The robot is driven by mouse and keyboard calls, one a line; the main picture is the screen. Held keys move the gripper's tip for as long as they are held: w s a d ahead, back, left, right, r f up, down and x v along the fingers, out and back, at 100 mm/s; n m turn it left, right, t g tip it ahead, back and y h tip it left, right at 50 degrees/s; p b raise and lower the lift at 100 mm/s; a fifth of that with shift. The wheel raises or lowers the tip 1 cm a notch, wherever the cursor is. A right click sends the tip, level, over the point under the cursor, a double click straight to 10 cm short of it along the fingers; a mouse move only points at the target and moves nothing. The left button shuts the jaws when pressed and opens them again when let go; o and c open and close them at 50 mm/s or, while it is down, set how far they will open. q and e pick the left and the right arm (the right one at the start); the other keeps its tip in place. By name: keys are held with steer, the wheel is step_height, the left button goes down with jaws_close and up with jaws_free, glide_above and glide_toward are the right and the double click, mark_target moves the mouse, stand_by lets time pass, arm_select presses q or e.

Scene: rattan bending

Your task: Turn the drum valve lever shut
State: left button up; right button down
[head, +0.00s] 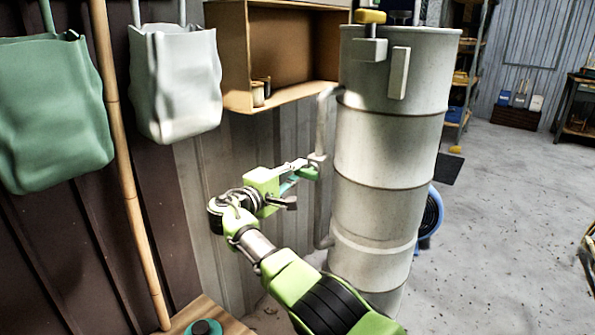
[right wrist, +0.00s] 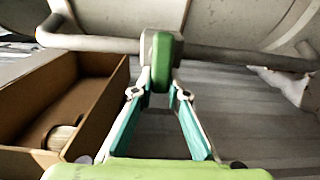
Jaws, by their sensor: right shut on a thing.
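The grey drum (head: 390,140) stands upright near the wall. A grey pipe (head: 322,205) runs down its left side, with a valve body (head: 317,160) partway along it. The green valve lever (right wrist: 163,55) sits in front of the pipe (right wrist: 90,43) in the right wrist view. My right gripper (head: 306,172) reaches the valve from the left. Its fingertips (right wrist: 162,85) are closed on the lever from both sides, and fingers and lever partly overlap in the head view. My left gripper is not in view.
An open wooden box shelf (head: 225,55) is on the wall left of the drum, close above my right gripper. Green (head: 55,110) and white (head: 175,80) bags hang at the left, with a bamboo pole (head: 125,170) between them. Open floor (head: 510,200) lies to the right.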

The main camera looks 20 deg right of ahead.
steer(key=shift+r, duration=0.1)
steer(key=c, duration=2)
jaws_free()
steer(key=shift+o, duration=0.2)
steer(key=v, duration=0.7)
steer(key=shift+s+a, duration=0.15)
steer(key=shift+a, duration=0.05)
